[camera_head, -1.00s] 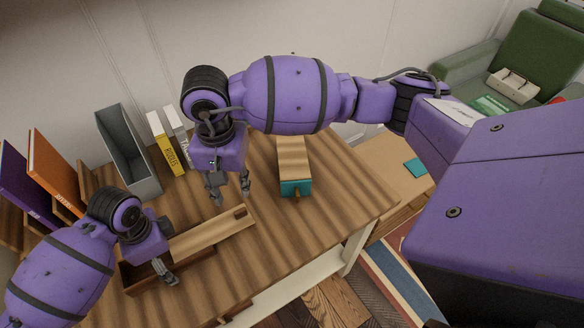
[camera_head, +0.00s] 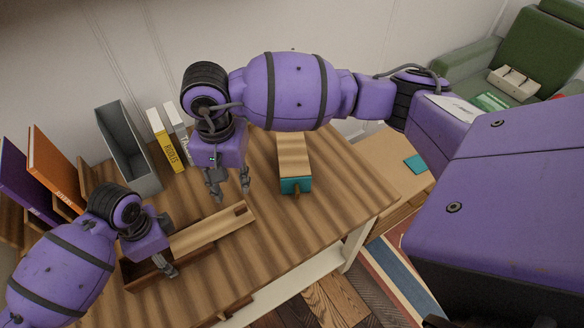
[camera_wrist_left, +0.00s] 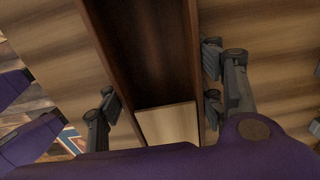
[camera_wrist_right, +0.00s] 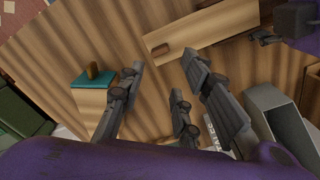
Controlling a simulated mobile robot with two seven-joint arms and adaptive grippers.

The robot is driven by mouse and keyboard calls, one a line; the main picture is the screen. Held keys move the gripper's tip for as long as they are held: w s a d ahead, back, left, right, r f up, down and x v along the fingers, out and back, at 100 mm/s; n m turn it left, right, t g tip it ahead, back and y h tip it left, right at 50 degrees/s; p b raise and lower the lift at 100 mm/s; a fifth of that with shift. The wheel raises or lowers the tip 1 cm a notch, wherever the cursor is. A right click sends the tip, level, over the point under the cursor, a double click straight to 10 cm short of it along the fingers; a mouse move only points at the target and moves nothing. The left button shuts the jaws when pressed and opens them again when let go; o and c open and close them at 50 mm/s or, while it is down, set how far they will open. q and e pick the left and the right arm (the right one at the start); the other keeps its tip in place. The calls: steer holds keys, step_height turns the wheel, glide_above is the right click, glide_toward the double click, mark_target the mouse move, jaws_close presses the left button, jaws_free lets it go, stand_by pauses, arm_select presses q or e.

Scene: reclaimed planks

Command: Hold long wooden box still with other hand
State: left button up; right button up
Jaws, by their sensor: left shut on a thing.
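The long wooden box (camera_head: 137,279) lies on the table at the lower left, dark brown inside. A paler wooden lid (camera_head: 212,231) with a small notch extends from it to the right; it also shows in the right wrist view (camera_wrist_right: 205,32). In the left wrist view the dark box (camera_wrist_left: 150,50) runs between my left fingers, with a pale piece across its near part. My left gripper (camera_head: 160,248) is shut on the box, one finger at each side wall. My right gripper (camera_head: 231,188) is open and empty, above the table beyond the lid.
A teal-ended wooden block (camera_head: 294,160) with a small knob stands right of my right gripper. A grey open bin (camera_head: 128,150) and upright books (camera_head: 163,142) stand at the back. Orange (camera_head: 54,165) and purple folders stand at left. The table's front right is clear.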

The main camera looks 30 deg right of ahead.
jaws_close()
steer(key=d+f+m+y, duration=0.5)
steer(key=d+m+y, duration=0.5)
steer(key=d, duration=0.4)
steer(key=shift+m+h, duration=0.4)
steer(key=shift+h, duration=0.1)
steer(key=x, duration=1)
steer(key=shift+s+a, duration=0.15)
steer(key=shift+s, duration=0.05)
